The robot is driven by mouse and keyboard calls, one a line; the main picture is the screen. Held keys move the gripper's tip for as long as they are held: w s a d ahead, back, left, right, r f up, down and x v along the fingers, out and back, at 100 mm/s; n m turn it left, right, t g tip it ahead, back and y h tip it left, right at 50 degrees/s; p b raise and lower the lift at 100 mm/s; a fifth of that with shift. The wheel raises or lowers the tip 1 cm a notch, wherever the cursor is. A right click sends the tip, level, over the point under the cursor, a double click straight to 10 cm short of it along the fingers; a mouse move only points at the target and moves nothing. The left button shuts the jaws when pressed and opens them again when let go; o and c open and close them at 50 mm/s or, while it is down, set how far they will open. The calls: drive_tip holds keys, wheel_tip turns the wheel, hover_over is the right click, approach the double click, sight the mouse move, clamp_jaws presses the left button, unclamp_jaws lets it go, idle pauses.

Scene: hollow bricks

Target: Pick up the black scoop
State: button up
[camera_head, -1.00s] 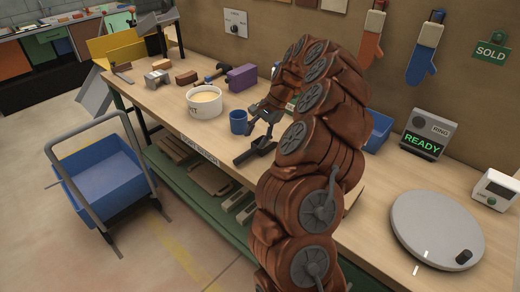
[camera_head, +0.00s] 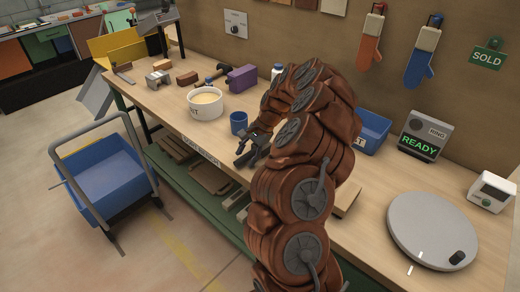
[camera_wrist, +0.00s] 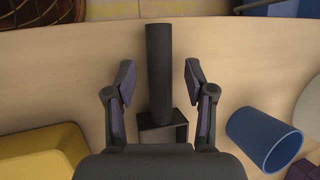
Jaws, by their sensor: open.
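The black scoop shows in the wrist view as a long dark handle (camera_wrist: 159,62) ending in a hollow box-shaped head. It lies on the pale wooden bench. My gripper (camera_wrist: 159,82) is open, with one finger on each side of the handle and a visible gap on both sides. The hollow head is closer to the palm. In the head view my gripper (camera_head: 250,153) is low by the bench's front edge, and it and my arm mostly hide the scoop.
A blue cup (camera_head: 238,123) stands close by and shows right of my gripper in the wrist view. A white pot (camera_head: 205,108) is further left. A yellow thing (camera_wrist: 40,155) lies at lower left in the wrist view. A grey turntable (camera_head: 432,222) sits at right.

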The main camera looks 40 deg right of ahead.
drive_tip(key=shift+f, duration=0.1)
clamp_jaws()
idle(0.5)
